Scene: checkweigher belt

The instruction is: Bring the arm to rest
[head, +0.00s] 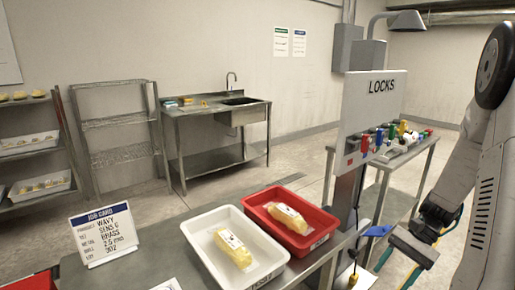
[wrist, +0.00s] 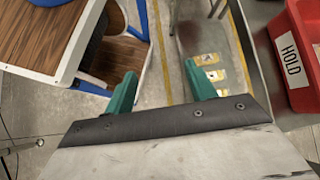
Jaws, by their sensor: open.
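My arm (head: 478,190) shows at the right edge of the head view, bent, with its lower part hanging down beside the tables. My gripper (wrist: 160,85) shows in the wrist view with its two green fingers well apart. Nothing is held between them; the floor and a strip with yellow patches show beyond.
A red HOLD bin (wrist: 291,60) is right of the fingers in the wrist view. A wood-topped table (wrist: 40,30) with a blue frame is at left. In the head view, a white tray (head: 206,252) and red tray (head: 325,226) hold yellow packs near the LOCKS board (head: 370,105).

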